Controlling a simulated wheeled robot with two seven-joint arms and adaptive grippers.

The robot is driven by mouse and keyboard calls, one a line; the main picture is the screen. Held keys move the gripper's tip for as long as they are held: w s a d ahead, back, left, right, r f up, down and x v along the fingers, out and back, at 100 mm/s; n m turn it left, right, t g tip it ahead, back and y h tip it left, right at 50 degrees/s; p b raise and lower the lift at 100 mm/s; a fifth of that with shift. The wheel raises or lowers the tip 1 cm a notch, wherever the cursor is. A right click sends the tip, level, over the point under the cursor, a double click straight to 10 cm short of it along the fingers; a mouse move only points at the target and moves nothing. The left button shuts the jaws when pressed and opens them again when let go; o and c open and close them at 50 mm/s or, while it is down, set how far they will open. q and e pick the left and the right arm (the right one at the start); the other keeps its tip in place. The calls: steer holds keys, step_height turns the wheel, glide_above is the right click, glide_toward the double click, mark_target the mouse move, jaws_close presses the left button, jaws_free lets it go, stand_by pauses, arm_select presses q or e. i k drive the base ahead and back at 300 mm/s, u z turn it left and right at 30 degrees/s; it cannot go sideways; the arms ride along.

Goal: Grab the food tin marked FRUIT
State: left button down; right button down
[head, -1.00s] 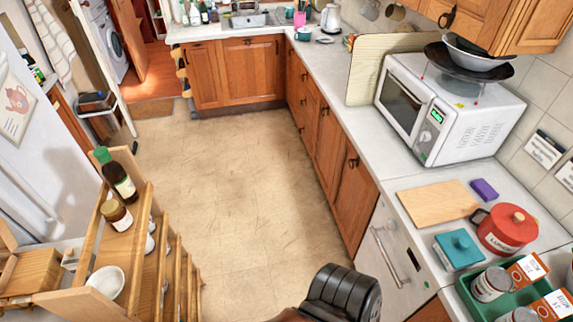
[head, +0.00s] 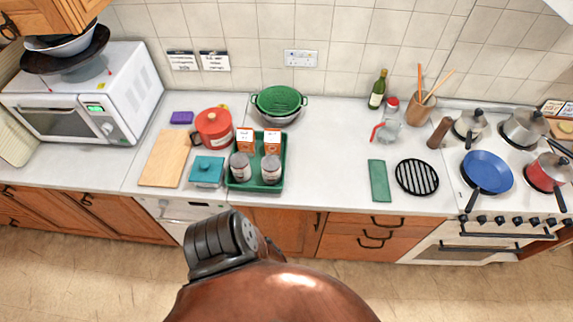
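Two food tins with pale labels and dark lids stand in the front of a green tray (head: 284,160) on the counter. One is the left tin (head: 240,168), the other the right tin (head: 271,170). Their label writing is too small to read, so I cannot tell which, if either, is marked FRUIT. Two orange and white cartons, a left one (head: 246,140) and a right one (head: 272,141), stand behind them in the tray. Neither of my grippers shows; only dark and copper-coloured parts of my own body fill the bottom middle.
Left of the tray are a teal lidded box (head: 207,171), a red lidded pot (head: 214,128) and a wooden board (head: 165,158). A green colander (head: 279,101) stands behind it. The counter (head: 328,155) is clear to its right, up to a green cloth (head: 379,181).

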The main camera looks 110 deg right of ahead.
mark_target(239, 162)
steer(key=z, duration=3.2)
